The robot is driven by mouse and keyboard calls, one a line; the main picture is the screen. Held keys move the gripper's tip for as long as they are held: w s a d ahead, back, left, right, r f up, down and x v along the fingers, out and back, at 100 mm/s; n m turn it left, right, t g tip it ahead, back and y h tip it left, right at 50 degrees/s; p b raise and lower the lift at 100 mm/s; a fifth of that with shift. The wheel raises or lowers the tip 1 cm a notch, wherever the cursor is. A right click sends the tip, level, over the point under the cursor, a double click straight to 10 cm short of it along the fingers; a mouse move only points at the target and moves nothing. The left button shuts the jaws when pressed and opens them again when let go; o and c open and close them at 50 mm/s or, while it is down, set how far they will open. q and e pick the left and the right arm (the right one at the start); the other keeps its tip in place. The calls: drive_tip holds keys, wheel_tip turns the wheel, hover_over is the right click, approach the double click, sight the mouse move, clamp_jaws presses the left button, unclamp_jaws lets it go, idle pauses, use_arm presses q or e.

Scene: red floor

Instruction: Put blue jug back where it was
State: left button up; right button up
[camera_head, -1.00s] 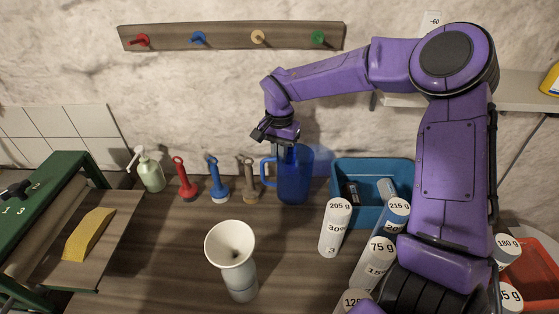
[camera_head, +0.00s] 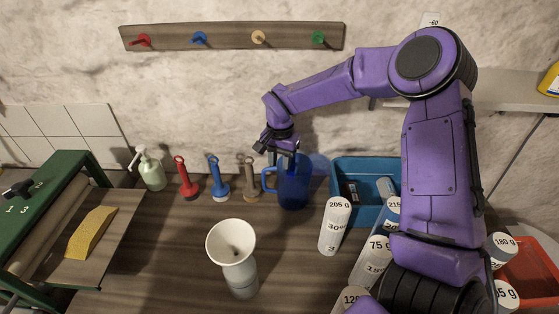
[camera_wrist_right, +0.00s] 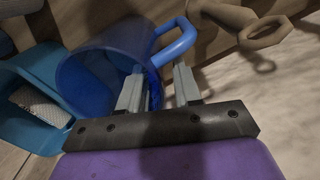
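The blue jug (camera_head: 293,184) stands upright at the back of the wooden worktop, near the wall, with its handle to the left. My right gripper (camera_head: 272,148) is above the jug's rim on the handle side. My left gripper is not in view.
A teal bin (camera_head: 366,168) stands right of the jug. Red (camera_head: 188,183), blue (camera_head: 218,182) and tan (camera_head: 250,182) handled tools stand left of it. Several white labelled cylinders, including one (camera_head: 334,226), stand front right. A white funnel-topped vessel (camera_head: 231,242) stands front centre.

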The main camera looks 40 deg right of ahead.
wheel_tip(320, 180, up, 12)
drive_tip(key=b, duration=0.1)
